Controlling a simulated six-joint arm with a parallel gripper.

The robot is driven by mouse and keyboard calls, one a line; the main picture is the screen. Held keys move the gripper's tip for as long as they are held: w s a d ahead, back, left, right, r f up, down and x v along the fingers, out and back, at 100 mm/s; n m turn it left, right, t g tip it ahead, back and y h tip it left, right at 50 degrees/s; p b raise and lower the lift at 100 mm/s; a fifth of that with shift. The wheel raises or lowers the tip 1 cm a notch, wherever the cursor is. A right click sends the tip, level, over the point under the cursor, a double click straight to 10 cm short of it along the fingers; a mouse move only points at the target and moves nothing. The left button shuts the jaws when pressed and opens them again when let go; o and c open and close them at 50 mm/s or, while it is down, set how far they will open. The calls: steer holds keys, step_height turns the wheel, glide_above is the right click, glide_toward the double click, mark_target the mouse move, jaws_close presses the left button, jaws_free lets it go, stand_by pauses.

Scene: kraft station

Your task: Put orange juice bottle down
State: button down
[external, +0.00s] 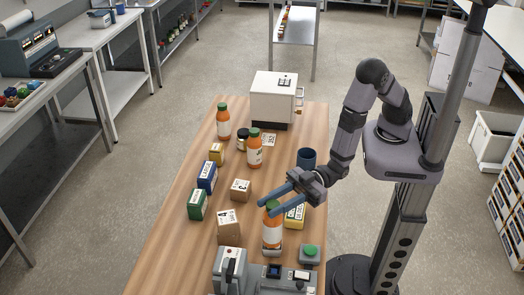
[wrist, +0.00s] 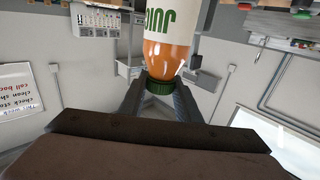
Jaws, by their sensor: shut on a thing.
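An orange juice bottle (external: 272,232) with a green cap and a white label is at the front right of the wooden table, next to the grey machine. My gripper (external: 273,203) is shut on it near the cap, and the bottle looks upright. In the wrist view the bottle (wrist: 172,50) shows with its green cap between my two fingers (wrist: 158,90). The bottle's base is close to a small grey platform, and I cannot tell whether it touches it. Two more orange bottles stand further back, one at the left (external: 223,121) and one in the middle (external: 254,149).
A yellow box (external: 295,216) stands just right of the held bottle. The grey machine (external: 230,268) and a green button (external: 310,251) are at the front. Cartons (external: 228,228), a green box (external: 197,204) and a blue cup (external: 306,157) stand nearby. The table's left strip is clear.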

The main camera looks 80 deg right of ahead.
steer(key=shift+f, duration=0.15)
steer(key=c, duration=1.3)
jaws_free()
steer(key=shift+s+d+b, duration=0.35)
steer(key=shift+s+b, duration=0.05)
steer(key=b+v, duration=0.2)
steer(key=v, duration=0.4)
steer(key=shift+s+d+b, duration=0.2)
steer(key=shift+b, duration=0.1)
steer(key=shift+w, duration=0.1)
